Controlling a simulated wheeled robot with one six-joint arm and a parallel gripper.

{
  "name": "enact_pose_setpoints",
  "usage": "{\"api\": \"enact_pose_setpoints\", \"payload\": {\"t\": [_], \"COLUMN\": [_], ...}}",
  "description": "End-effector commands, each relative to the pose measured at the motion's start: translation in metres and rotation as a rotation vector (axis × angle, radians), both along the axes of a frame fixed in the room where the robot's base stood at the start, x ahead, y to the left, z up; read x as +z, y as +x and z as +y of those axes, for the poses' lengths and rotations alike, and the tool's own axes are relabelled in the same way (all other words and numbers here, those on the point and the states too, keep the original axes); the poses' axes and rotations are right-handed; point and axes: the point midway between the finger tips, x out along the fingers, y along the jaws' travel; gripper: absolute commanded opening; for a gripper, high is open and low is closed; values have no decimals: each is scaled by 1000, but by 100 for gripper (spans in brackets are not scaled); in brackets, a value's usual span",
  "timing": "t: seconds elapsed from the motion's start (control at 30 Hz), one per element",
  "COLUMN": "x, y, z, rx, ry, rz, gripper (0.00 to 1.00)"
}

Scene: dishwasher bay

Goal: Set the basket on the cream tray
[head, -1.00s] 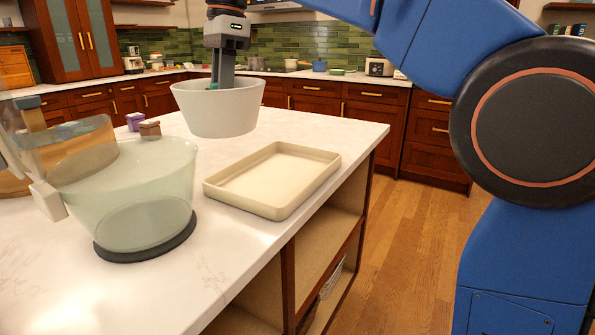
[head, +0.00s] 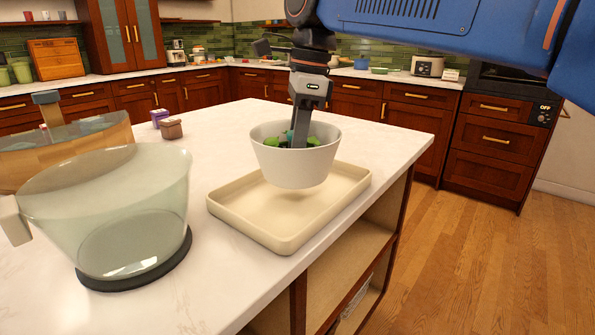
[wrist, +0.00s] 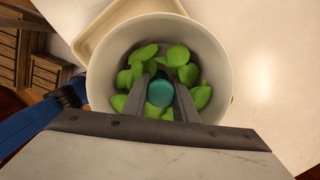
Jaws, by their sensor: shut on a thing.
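The basket (head: 294,166) is a white, round, flared tub holding several green leaves, with a teal knob (wrist: 161,93) at its centre. My gripper (head: 299,136) reaches down inside it, and in the wrist view the two fingers (wrist: 161,100) close on the teal knob. The cream tray (head: 238,225) is a shallow rectangle with a raised rim on the white counter. A tray corner also shows in the wrist view (wrist: 93,36).
A large clear greenish bowl (head: 115,205) on a dark round base stands left of the tray, with another clear vessel (head: 70,150) behind it. Small purple (head: 159,118) and brown (head: 171,129) containers sit further back. The counter's right edge runs close beside the tray.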

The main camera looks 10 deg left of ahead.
Motion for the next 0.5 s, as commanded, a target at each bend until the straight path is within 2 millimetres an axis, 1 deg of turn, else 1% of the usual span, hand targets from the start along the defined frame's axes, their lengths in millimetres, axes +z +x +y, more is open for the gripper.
{"api": "enact_pose_setpoints", "payload": {"t": [0.17, 0.33, 0.4, 0.5], "x": [-13, -37, -42, -43], "y": [0, 0, 0, 0], "z": [0, 0, 0, 0], "rx": [0, 1, 1, 1], "ry": [-1, -1, -1, 0], "rz": [2, 2, 2, 1], "gripper": [0, 0, 0, 0]}}
